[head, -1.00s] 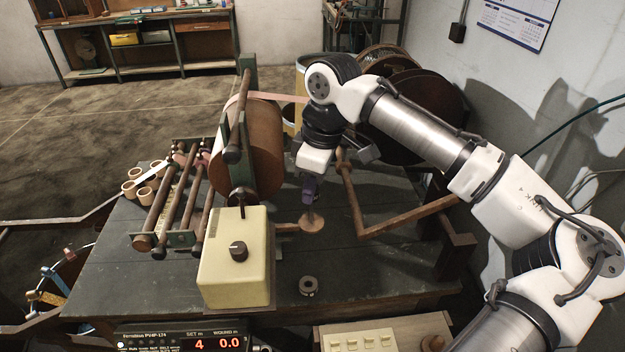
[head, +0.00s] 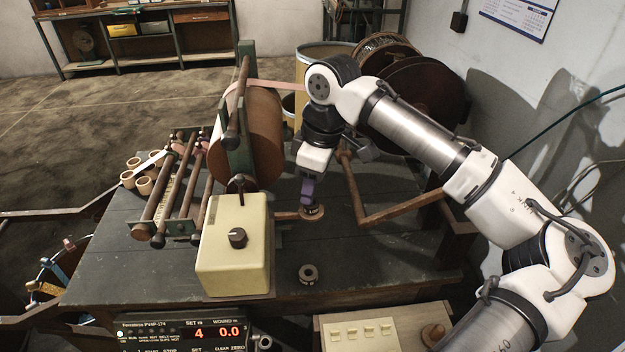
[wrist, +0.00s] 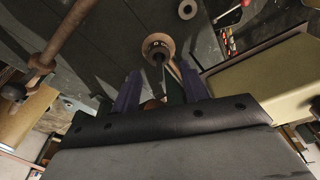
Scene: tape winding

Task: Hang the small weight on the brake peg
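A small dark ring-shaped weight (wrist: 158,43) sits low around the brake peg (wrist: 159,72), on the round wooden disc (head: 288,216) at the end of the brake arm. The peg rises through the weight's hole towards the wrist camera. My gripper (head: 307,202) is over the disc, with purple fingers pointing down. In the wrist view, my gripper's fingers (wrist: 160,75) stand apart on either side of the peg, and the weight shows beyond their tips. A second ring weight (head: 309,274) lies on the bench nearer the front; it also shows in the wrist view (wrist: 187,9).
A cream box with a knob (head: 236,240) stands left of the disc. A bent wooden bar (head: 400,210) lies to the right. The large brown roll (head: 262,135) is behind. The dark bench top (head: 370,262) is clear around the loose weight.

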